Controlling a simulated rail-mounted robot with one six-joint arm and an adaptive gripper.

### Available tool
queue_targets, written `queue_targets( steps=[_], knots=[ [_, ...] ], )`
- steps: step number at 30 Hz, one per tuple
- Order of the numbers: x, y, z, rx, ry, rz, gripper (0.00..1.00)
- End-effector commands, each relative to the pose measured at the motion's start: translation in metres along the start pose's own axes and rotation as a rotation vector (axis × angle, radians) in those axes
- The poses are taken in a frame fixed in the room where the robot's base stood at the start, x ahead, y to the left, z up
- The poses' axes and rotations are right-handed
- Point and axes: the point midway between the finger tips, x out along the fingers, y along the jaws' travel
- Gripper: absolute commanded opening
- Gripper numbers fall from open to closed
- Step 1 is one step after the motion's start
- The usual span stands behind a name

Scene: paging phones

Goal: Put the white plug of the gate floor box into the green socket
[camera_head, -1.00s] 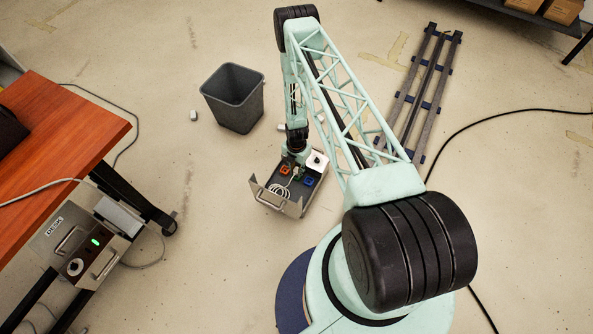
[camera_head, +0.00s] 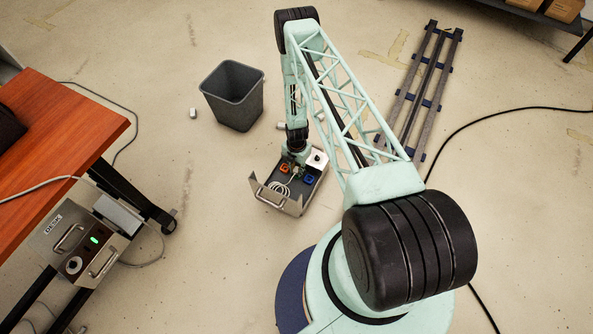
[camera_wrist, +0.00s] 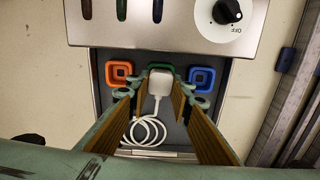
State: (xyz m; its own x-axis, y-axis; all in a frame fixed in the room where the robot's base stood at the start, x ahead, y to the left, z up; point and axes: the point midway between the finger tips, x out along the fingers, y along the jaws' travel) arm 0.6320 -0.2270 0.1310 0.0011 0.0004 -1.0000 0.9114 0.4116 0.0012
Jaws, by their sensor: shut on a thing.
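The floor box (camera_head: 296,205) stands open on the floor in the head view, with its tray and coiled white cord showing. In the wrist view, an orange socket (camera_wrist: 120,73), a green socket (camera_wrist: 154,69) and a blue socket (camera_wrist: 202,78) sit in a row. My gripper (camera_wrist: 158,92) is shut on the white plug (camera_wrist: 160,82), whose cord (camera_wrist: 152,126) runs down into loops on the tray. The plug is in front of the green socket and hides most of it. I cannot tell whether the plug is inside the socket.
The box's metal panel (camera_wrist: 180,33) carries a dial (camera_wrist: 227,12) and coloured slots. A grey bin (camera_head: 233,98) stands behind the box. A desk (camera_head: 60,135) with another box (camera_head: 80,240) is at left. Dark rails (camera_head: 420,95) lie at right. Open floor lies left of the box.

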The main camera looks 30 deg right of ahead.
Motion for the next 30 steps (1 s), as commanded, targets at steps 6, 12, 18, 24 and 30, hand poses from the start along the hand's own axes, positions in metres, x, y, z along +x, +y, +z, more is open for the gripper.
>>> queue_targets(
  steps=[6,12,18,24,30],
  knots=[
    [0.0003,0.0000,0.0000,0.000,0.000,0.000,0.09],
    [0.0017,0.0000,0.0000,0.000,0.000,0.000,0.09],
    [0.0036,0.0000,0.0000,0.000,0.000,0.000,0.09],
    [0.0054,-0.0001,-0.0001,0.000,0.000,0.000,0.09],
    [0.0072,-0.0001,-0.0001,0.000,0.000,0.000,0.09]
  ],
)
